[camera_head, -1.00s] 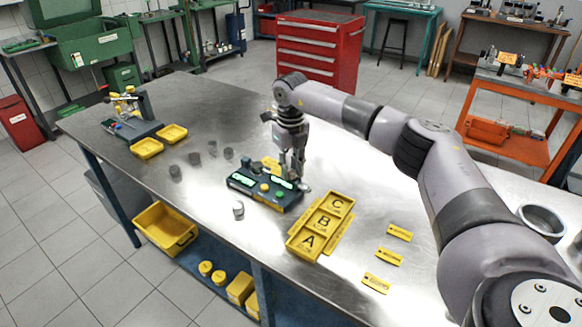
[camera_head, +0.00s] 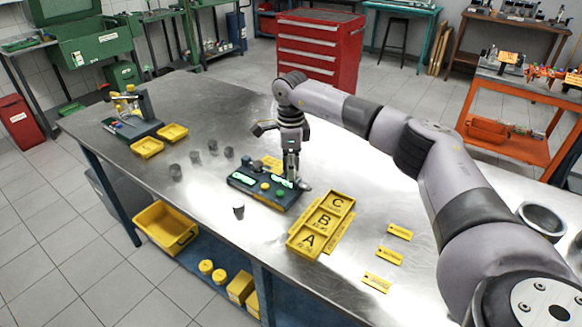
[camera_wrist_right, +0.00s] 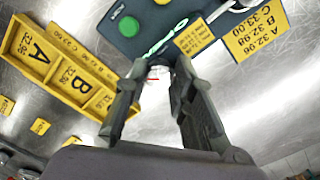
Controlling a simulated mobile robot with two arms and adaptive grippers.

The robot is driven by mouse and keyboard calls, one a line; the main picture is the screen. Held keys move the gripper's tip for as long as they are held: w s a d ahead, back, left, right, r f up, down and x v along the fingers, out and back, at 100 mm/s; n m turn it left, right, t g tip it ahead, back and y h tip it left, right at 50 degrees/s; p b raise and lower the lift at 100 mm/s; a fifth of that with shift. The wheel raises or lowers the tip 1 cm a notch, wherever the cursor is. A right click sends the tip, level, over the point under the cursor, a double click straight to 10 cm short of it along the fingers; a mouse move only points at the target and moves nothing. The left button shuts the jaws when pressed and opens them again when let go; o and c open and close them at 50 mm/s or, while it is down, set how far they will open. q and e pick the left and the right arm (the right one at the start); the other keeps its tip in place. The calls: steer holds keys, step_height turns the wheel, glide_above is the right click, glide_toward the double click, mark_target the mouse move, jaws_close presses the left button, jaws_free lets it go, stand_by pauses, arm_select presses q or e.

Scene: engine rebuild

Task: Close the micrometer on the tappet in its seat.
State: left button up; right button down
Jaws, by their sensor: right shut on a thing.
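The dark green gauge block (camera_head: 262,197) stands on the steel bench, with green and yellow buttons and lit displays. It also shows in the right wrist view (camera_wrist_right: 132,42). The micrometer (camera_head: 305,187) shows as a small silver end at the block's right side. My right gripper (camera_head: 291,180) points down over that end, its fingers shut on the micrometer. In the right wrist view its fingertips (camera_wrist_right: 159,66) meet beside the block, with a small bright part between them. The tappet in its seat is hidden. A loose grey tappet (camera_head: 238,211) stands in front of the block. My left gripper is out of view.
Several grey tappets (camera_head: 195,158) stand left of the block. A yellow tray marked A, B, C (camera_head: 291,247) lies to the right, with yellow tags (camera_head: 389,257) beyond it. A yellow label plate (camera_wrist_right: 254,33) lies beside the block.

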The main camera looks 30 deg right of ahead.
steer(key=n, duration=0.4)
steer(key=shift+r+n, duration=0.1)
steer(key=shift+n, duration=2.5)
steer(key=c, duration=1.3)
jaws_free()
steer(key=shift+c, duration=0.2)
step_height(320, 180, up, 12)
